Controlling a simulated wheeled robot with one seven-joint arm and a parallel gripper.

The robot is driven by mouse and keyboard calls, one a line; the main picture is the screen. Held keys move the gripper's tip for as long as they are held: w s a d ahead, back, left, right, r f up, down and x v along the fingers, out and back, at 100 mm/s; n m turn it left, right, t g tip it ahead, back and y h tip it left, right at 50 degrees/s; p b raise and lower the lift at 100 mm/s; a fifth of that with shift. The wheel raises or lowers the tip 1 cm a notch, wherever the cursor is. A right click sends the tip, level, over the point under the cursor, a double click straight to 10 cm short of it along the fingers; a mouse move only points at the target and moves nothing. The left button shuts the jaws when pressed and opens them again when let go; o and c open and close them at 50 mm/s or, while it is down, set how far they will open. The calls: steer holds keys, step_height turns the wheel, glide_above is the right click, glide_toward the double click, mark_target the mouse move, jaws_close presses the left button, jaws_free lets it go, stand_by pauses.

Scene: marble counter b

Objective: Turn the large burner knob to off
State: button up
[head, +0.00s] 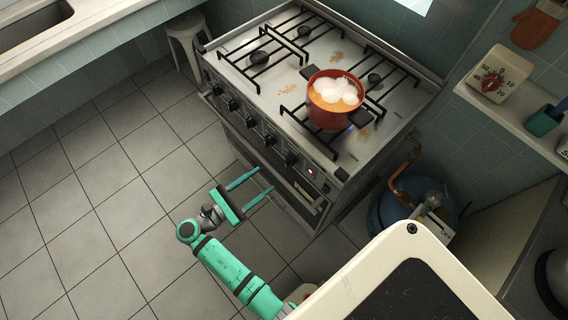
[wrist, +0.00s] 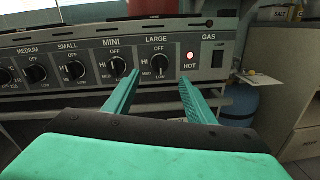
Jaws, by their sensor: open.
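The large burner knob (wrist: 160,64) is the black round knob under the label LARGE on the stove's front panel. In the wrist view it shows between my fingers, beyond their tips; its pointer is too small to read surely. In the head view it is the rightmost knob (head: 291,159) of the row. My gripper (head: 265,179) is open and empty, in front of the stove, with its fingers directed at the panel. The fingers also show in the wrist view (wrist: 158,77), apart from the knob, one on each side of it.
The mini knob (wrist: 117,67) is just left of it, and a lit red HOT lamp (wrist: 190,55) is to its right. A red pot (head: 333,112) with white round things stands on the stove top, a blue flame beside its base. A blue gas cylinder (head: 388,214) stands right of the stove.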

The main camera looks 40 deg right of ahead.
mark_target(286, 163)
steer(key=d, duration=1)
steer(key=shift+d, duration=0.2)
steer(key=shift+c, duration=0.3)
